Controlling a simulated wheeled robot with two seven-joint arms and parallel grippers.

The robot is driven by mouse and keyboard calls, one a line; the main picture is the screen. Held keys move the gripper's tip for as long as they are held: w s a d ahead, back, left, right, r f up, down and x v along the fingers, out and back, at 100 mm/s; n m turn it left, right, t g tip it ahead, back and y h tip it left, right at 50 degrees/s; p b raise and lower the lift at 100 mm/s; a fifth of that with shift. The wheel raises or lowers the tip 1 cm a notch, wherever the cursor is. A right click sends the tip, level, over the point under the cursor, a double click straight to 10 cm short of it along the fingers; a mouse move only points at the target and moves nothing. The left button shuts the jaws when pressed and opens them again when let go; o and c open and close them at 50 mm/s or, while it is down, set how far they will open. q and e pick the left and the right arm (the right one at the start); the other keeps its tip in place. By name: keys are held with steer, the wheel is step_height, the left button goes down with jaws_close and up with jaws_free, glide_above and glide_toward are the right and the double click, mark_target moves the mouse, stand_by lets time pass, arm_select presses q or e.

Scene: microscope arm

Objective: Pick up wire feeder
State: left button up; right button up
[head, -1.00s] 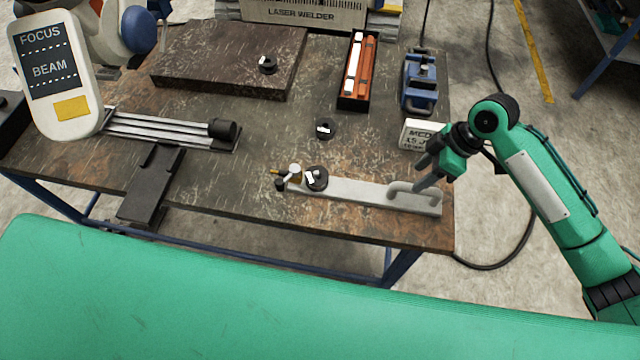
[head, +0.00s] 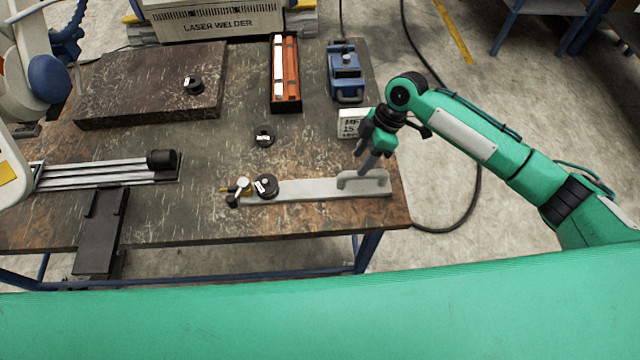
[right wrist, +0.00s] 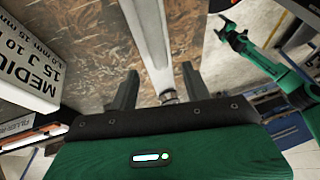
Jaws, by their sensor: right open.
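The wire feeder looks to be the long pale grey bar (head: 315,188) lying along the table's front edge. It has a raised handle at its right end, and a black spool and small nozzle at its left end. My right gripper (head: 366,165) points down at the handle, which it partly hides. In the right wrist view its open fingers (right wrist: 158,78) stand on either side of the bar (right wrist: 150,35), and I see no grip on it. A second green gripper, apparently my left (right wrist: 232,32), is in the right wrist view's upper right; its jaws are too small to read.
A white labelled box (head: 354,123) stands just behind the right gripper. A blue vise-like device (head: 346,75), a red-and-white tray (head: 285,72), a loose black spool (head: 263,136) and a dark plate (head: 150,85) lie farther back. Grey rails (head: 100,172) lie left.

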mark_target(349, 172)
steer(key=shift+a+f, duration=0.2)
steer(key=shift+a, duration=0.05)
steer(key=p+x, duration=0.2)
steer(key=x, duration=0.1)
steer(key=shift+a+f, duration=0.2)
steer(key=shift+a, duration=0.15)
steer(key=shift+a+f, duration=0.15)
steer(key=shift+f, duration=0.35)
jaws_close()
stand_by(0.5)
steer(key=shift+r, duration=0.15)
